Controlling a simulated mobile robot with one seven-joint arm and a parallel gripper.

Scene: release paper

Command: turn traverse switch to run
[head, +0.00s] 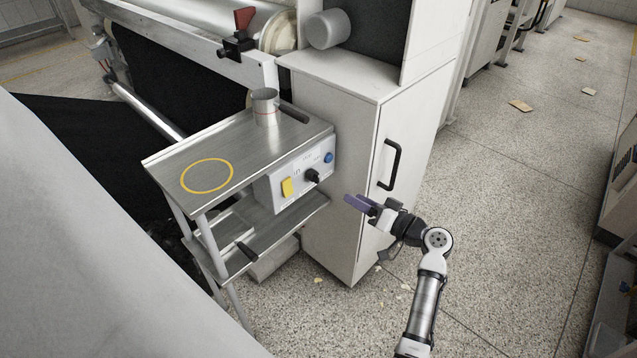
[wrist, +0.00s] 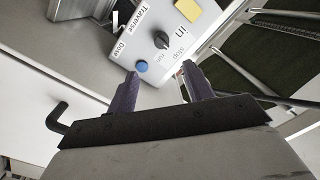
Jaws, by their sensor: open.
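The traverse switch is a black rotary knob (head: 312,176) on the white front of a control box (head: 279,187) fixed to the metal cart. In the wrist view the knob (wrist: 161,40) shows upside down, with the words Stop and Run beside it; its exact setting is hard to tell. A blue button (head: 328,157) sits to its right and a yellow piece (head: 287,187) to its left. My gripper (head: 356,203) is open and empty, apart from the panel, to the right of and below the knob. In the wrist view its purple fingers (wrist: 158,88) point toward the panel.
The cart's steel top (head: 225,150) carries a metal cup (head: 265,106) and a yellow ring mark (head: 206,176). A white cabinet (head: 345,150) with a black handle (head: 389,165) stands just behind my gripper. A lower shelf (head: 262,238) lies under the box. The floor at right is open, with scraps.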

